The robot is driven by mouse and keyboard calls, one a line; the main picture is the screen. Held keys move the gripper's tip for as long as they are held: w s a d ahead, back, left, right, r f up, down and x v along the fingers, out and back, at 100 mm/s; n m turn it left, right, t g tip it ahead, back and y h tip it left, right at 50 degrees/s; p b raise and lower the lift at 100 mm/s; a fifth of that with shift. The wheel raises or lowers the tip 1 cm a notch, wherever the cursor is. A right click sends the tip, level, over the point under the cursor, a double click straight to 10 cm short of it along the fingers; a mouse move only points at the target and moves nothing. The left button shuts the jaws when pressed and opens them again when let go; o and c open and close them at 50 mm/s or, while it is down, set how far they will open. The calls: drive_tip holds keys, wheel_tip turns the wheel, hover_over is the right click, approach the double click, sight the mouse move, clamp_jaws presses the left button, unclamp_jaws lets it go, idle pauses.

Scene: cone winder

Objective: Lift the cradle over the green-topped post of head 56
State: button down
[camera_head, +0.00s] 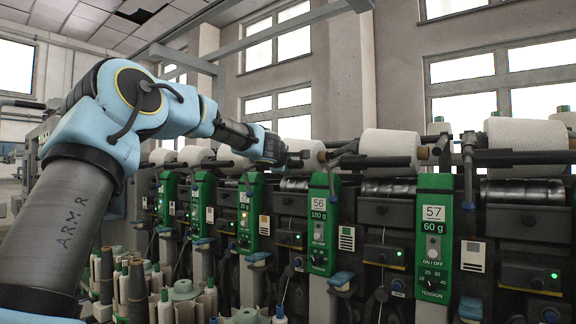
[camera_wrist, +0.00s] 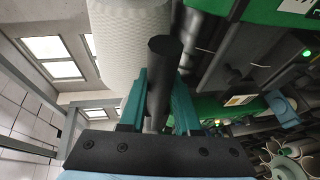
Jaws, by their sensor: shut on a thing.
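In the wrist view my gripper (camera_wrist: 160,108) has its two teal fingers closed on either side of a dark round bar (camera_wrist: 163,70), which seems to be a cradle handle. A white yarn package (camera_wrist: 125,40) is just beyond it. In the head view my gripper (camera_head: 283,154) is at the row of cradles, left of and above the green panel of head 56 (camera_head: 318,222); its fingertips are small there. Another dark cradle bar (camera_head: 375,162) lies before a white package (camera_head: 392,143). A small green top (camera_head: 438,119) shows behind the packages; I cannot tell its head.
The green panel of head 57 (camera_head: 433,235) stands to the right, with a white package (camera_head: 525,135) above it. Other green panels (camera_head: 203,205) run off to the left. Cones and tubes (camera_head: 185,290) stand low at the front left.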

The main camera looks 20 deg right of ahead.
drive_tip(key=r+p, duration=0.2)
drive_tip(key=r, duration=0.1)
drive_tip(key=r+p, duration=0.2)
drive_tip(key=r, duration=0.1)
drive_tip(key=a+r+p, duration=0.1)
drive_tip(key=r+p, duration=0.2)
drive_tip(key=shift+s, duration=0.35)
drive_tip(key=shift+f, duration=0.1)
drive_tip(key=c, duration=0.6)
unclamp_jaws()
drive_tip(key=shift+a, duration=0.1)
drive_tip(key=b+v, duration=0.3)
drive_tip(key=v, duration=0.7)
drive_tip(key=shift+s+a+b, duration=0.2)
drive_tip(key=shift+s+b, duration=0.1)
drive_tip(key=shift+b, duration=0.05)
